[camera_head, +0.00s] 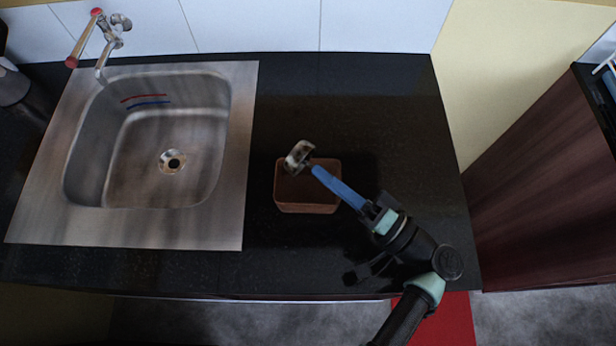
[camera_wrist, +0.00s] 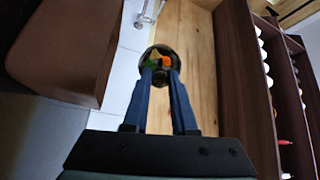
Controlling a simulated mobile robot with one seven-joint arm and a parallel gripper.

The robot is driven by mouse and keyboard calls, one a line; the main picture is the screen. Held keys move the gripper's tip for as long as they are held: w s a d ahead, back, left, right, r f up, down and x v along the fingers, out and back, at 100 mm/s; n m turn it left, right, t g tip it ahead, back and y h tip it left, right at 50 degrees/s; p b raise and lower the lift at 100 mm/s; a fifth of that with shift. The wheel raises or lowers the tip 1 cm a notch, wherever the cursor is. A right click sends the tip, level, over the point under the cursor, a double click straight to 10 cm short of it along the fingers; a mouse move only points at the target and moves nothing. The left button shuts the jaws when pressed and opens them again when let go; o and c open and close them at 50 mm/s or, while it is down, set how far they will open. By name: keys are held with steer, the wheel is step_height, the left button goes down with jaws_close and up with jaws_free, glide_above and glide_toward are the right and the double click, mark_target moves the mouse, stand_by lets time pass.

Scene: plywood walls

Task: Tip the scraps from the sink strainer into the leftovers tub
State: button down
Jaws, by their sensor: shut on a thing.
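My gripper (camera_head: 318,172), with blue fingers, is shut on the sink strainer (camera_head: 299,155), a small metal cup. The strainer is tilted on its side above the back part of the leftovers tub (camera_head: 307,208), a brown open box on the black counter. In the wrist view, the strainer (camera_wrist: 159,61) sits between the fingertips (camera_wrist: 160,76), with orange, green and yellowish scraps (camera_wrist: 160,62) showing in it. A large brown shape at the upper left of that view looks like the tub (camera_wrist: 70,50). The inside of the tub is dark; I cannot make out any scraps there.
The steel sink (camera_head: 165,140) with its tap (camera_head: 115,30) is left of the tub. The black counter (camera_head: 400,130) is clear to the right and behind. A dark wooden cabinet (camera_head: 545,190) stands at the right, beyond the counter's edge.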

steer(key=shift+s+d+r+t+y+b, duration=0.1)
steer(key=shift+r+t+y+b, duration=0.3)
steer(key=shift+y+b, duration=0.55)
steer(key=shift+s+d+r+t+y+b, duration=0.15)
steer(key=shift+t+y+b, duration=0.4)
steer(key=shift+b, duration=0.7)
